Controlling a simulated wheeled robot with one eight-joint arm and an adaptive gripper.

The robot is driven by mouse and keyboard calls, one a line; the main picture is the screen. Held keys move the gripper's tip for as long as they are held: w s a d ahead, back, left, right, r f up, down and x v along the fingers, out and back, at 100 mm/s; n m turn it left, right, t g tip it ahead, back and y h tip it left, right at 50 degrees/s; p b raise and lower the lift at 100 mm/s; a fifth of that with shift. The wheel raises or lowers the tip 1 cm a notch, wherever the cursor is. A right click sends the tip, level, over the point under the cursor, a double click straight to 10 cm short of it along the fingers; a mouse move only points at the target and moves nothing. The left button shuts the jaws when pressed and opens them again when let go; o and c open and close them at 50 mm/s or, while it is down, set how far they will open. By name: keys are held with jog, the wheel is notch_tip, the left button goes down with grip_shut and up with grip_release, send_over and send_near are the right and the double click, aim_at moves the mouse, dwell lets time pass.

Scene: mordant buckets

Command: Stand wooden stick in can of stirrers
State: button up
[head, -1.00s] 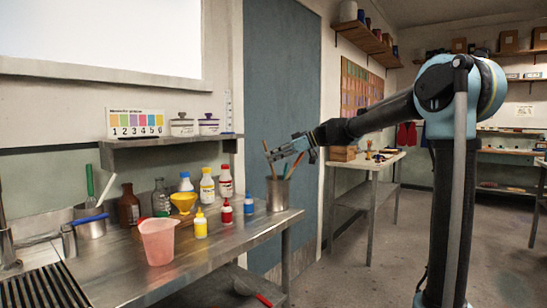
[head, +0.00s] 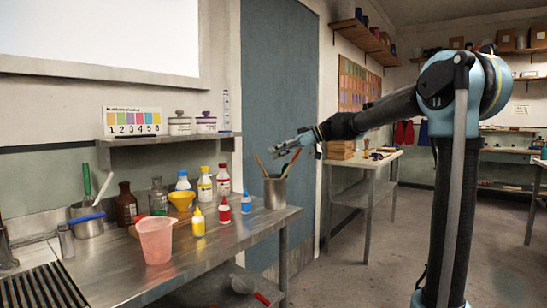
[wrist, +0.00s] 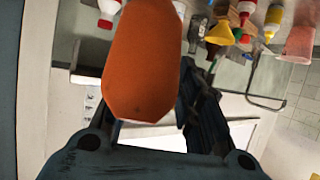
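The can of stirrers (head: 275,193) is a grey metal can upright at the right end of the steel bench. A reddish-brown stick (head: 262,166) leans left out of it. A second brown stick (head: 291,165) leans right out of the can, its upper end just under my gripper (head: 280,152). I cannot tell which one the task means. In the wrist view a thick orange-brown stick end (wrist: 142,75) is very close to the camera and covers much of the left finger. Its contact with the fingers cannot be made out. The fingertip gap is hidden.
Squeeze bottles, red (head: 224,212), blue (head: 246,204) and yellow (head: 198,222), stand left of the can. A pink beaker (head: 155,240) stands near the front edge. A shelf (head: 165,141) with jars is above the bench. The floor to the right of the bench is open.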

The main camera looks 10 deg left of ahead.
aim_at(300, 149)
jog(key=v, duration=0.8)
jog(key=shift+d+r, duration=0.15)
jog(key=shift+d, duration=0.15)
jog(key=shift+w+d, duration=0.1)
jog(key=shift+d, duration=0.1)
jog(key=s+d+f+m+t+h, duration=0.1)
jog(key=s+d+f+m+h, duration=0.3)
jog(key=s+d+f, duration=0.6)
jog(key=s+d+f+m+t+h, duration=0.1)
jog(key=s+d+f+m+h, duration=0.4)
jog(key=f, duration=1.2)
jog(key=s+d+f+m+t+h, duration=0.1)
jog(key=s+d+f+m+h, duration=0.3)
jog(key=s+d+f+m, duration=0.6)
jog(key=s+d+f, duration=0.3)
jog(key=s+d, duration=0.4)
jog(key=d, duration=0.3)
jog(key=shift+f, duration=0.4)
jog(key=shift+s+d, duration=0.15)
